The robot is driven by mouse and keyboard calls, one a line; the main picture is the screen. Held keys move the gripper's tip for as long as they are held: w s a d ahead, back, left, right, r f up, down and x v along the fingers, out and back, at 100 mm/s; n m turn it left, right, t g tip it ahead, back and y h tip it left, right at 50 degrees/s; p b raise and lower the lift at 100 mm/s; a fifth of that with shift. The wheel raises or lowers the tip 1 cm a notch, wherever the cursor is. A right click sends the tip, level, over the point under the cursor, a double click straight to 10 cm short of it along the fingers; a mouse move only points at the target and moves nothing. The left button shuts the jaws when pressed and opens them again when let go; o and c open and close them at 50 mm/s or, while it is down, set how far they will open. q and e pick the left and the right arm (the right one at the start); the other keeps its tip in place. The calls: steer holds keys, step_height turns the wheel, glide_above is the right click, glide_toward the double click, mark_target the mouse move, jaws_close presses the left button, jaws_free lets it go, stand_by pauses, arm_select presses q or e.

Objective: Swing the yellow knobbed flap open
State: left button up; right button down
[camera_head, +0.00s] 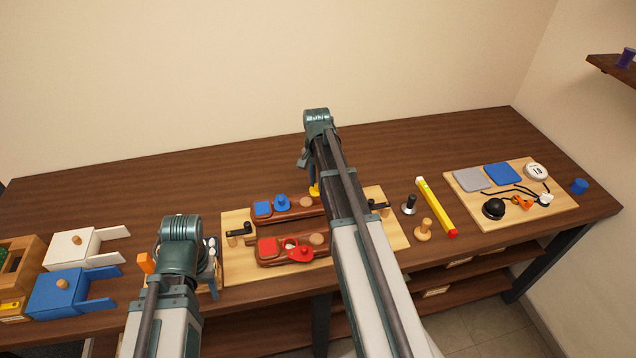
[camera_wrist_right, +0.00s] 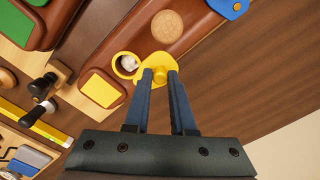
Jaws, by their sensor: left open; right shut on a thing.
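The yellow flap (camera_wrist_right: 156,66) with its round knob (camera_wrist_right: 160,75) lies on a brown saddle-like block. My right gripper (camera_wrist_right: 161,76) is shut on the knob, one blue finger on each side. Beside the flap, a yellow-rimmed round hole (camera_wrist_right: 119,68) shows uncovered, with a white thing inside.
A board (camera_head: 235,268) holds the brown blocks; the front one carries a red knobbed flap (camera_head: 303,254). A blue knobbed piece (camera_head: 282,202) sits on the back block. The table's back strip is clear.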

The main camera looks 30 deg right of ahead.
steer(key=shift+w+d+m, duration=0.15)
steer(key=shift+w+m, duration=0.2)
steer(key=shift+m, duration=0.85)
steer(key=c, duration=0.8)
jaws_free()
steer(key=shift+o, duration=0.2)
steer(key=shift+r, duration=0.1)
step_height(320, 180, up, 14)
steer(key=p, duration=1.3)
steer(key=shift+p, duration=0.4)
steer(key=shift+f, duration=0.2)
